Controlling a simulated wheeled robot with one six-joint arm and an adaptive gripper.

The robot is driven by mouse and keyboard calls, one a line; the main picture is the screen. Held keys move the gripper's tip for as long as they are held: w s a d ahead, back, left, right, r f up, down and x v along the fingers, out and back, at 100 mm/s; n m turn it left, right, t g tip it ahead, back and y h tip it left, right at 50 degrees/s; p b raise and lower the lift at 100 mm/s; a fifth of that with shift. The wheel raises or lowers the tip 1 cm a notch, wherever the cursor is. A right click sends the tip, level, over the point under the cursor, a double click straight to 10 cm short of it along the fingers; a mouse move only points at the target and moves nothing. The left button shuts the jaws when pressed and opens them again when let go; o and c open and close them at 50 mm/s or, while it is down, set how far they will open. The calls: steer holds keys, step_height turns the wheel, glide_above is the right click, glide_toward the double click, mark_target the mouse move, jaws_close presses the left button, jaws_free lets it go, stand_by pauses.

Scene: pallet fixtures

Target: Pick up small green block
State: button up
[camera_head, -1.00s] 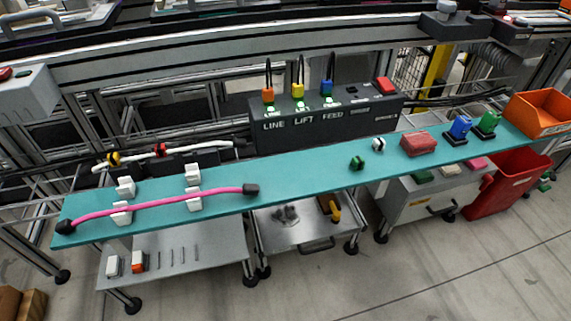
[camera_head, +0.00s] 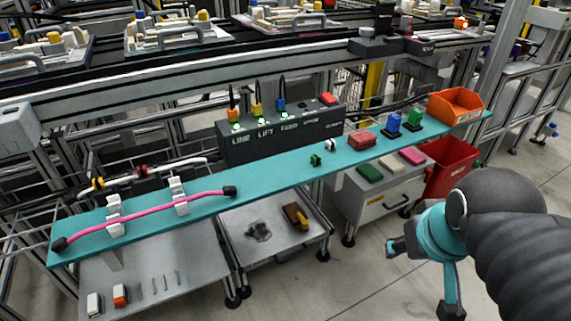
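The small green block (camera_head: 316,160) sits on the teal bench top (camera_head: 270,178), near the middle of the head view. A small black-and-white piece (camera_head: 330,145) stands just to its right. My gripper (camera_head: 421,278) is at the lower right, in front of the bench and well apart from the block. Its two teal fingers with dark tips are spread open, with nothing between them. Part of my dark arm shows behind it.
Right along the bench are a red block (camera_head: 361,139), a blue piece (camera_head: 393,124), a green piece (camera_head: 415,118) and an orange bin (camera_head: 455,103). A pink cable (camera_head: 150,208) lies left. The dark control box (camera_head: 290,132) stands behind. Bench space immediately left of the block is clear.

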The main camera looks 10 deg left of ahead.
steer(key=w+a+r+n+g+h+b, duration=0.1)
steer(key=w+a+r+n, duration=0.35)
steer(key=w+n, duration=0.2)
steer(key=w+a+r+n+g+b, duration=0.1)
steer(key=w+a+r+n, duration=0.2)
steer(key=w+r+n, duration=0.4)
steer(key=n+h+b, duration=0.3)
steer(key=n+b, duration=0.1)
steer(key=n, duration=0.6)
glide_above(317, 156)
steer(key=a, duration=0.2)
steer(key=shift+g, duration=0.4)
steer(key=f, duration=0.8)
steer(key=shift+s+a+f, duration=0.1)
steer(key=shift+s+f, duration=0.15)
steer(key=shift+f, duration=0.05)
steer(key=shift+s+b+x, duration=0.2)
steer(key=shift+b+x, duration=0.15)
steer(key=shift+x, duration=0.95)
steer(key=shift+s+b+x, duration=0.2)
steer(key=shift+b+x, duration=0.15)
steer(key=shift+x, duration=0.95)
steer(key=shift+c, duration=0.3)
steer(key=c, duration=0.8)
